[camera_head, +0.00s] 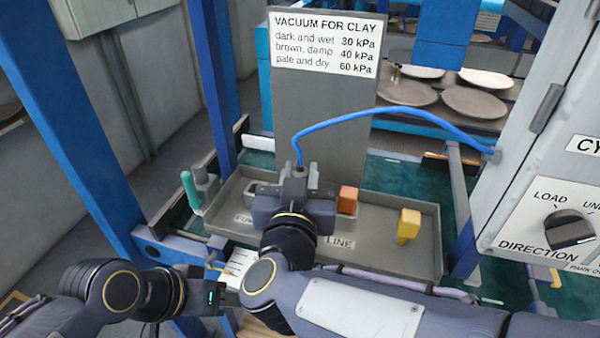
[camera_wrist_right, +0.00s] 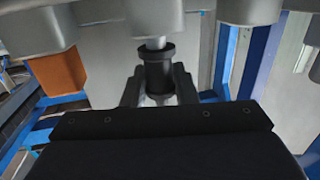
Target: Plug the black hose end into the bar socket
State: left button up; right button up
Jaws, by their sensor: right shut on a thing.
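My right gripper (camera_head: 297,172) is over the grey tray and shut on the black hose end (camera_wrist_right: 157,72), whose blue hose (camera_head: 385,110) arches right to the grey cabinet. In the right wrist view, black fingers flank the hose end. A short metal stem (camera_wrist_right: 156,43) shows between it and a grey cylindrical socket (camera_wrist_right: 155,12). The stem meets the socket's mouth; how deep it sits cannot be told. An orange block (camera_head: 348,199) is on a neighbouring socket. My left gripper (camera_head: 212,296) is low at the left; its fingers cannot be made out.
The grey tray (camera_head: 425,262) has raised walls and a partly hidden label. A yellow block (camera_head: 408,226) stands at its right, a green-handled part (camera_head: 190,190) beyond its left end. A sign panel (camera_head: 325,42) stands behind. The cabinet (camera_head: 545,170) with a knob bounds the right.

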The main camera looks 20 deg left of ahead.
jog(key=shift+f, duration=0.4)
dwell(0.3)
jog(key=o, duration=1.1)
jog(key=shift+c, duration=0.2)
jog(key=s, duration=0.2)
jog(key=s+d, duration=0.1)
jog(key=s, duration=0.4)
jog(key=shift+s+d+r, duration=0.15)
jog(key=shift+s+r, duration=0.05)
jog(key=shift+s, duration=0.2)
